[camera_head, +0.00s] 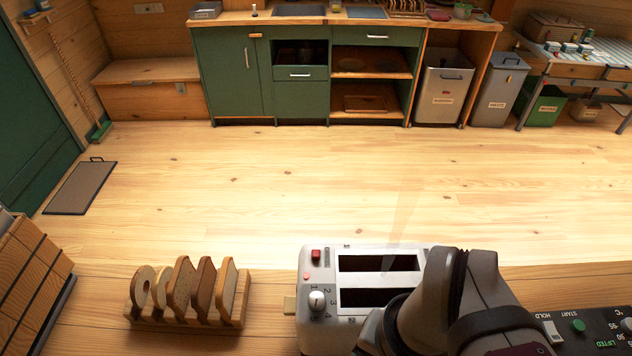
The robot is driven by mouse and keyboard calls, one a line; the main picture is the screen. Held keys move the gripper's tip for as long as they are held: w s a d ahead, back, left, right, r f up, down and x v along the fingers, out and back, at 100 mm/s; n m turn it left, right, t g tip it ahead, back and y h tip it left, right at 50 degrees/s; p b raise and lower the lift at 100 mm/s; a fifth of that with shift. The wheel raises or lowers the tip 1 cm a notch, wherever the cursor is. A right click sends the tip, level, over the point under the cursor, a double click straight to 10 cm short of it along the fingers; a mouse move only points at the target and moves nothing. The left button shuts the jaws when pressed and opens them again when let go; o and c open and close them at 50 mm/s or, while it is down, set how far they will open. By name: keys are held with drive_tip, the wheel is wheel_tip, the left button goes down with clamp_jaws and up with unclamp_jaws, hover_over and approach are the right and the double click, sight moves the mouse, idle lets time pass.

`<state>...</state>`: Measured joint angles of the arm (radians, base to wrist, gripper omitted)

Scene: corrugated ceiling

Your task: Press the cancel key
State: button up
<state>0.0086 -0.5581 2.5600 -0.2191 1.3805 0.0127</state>
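A white toaster (346,334) with two long dark slots stands on the wooden counter at the bottom centre. A square red key (316,254) sits at the back left corner of its top, with small lettering beside it that I cannot read for sure. A smaller red spot (307,275) and a round white knob (317,298) with numbers lie nearer on the same strip. My arm covers the toaster's right and near right part. My gripper's fingers do not show, so their place relative to the red key is hidden. The red key is uncovered.
A wooden rack (186,318) of bread slices and rings stands left of the toaster. A dark panel (590,329) with a green button, marked HOLD and START, lies right of my arm. A slatted wooden block (30,268) is at far left. The counter between block and rack is clear.

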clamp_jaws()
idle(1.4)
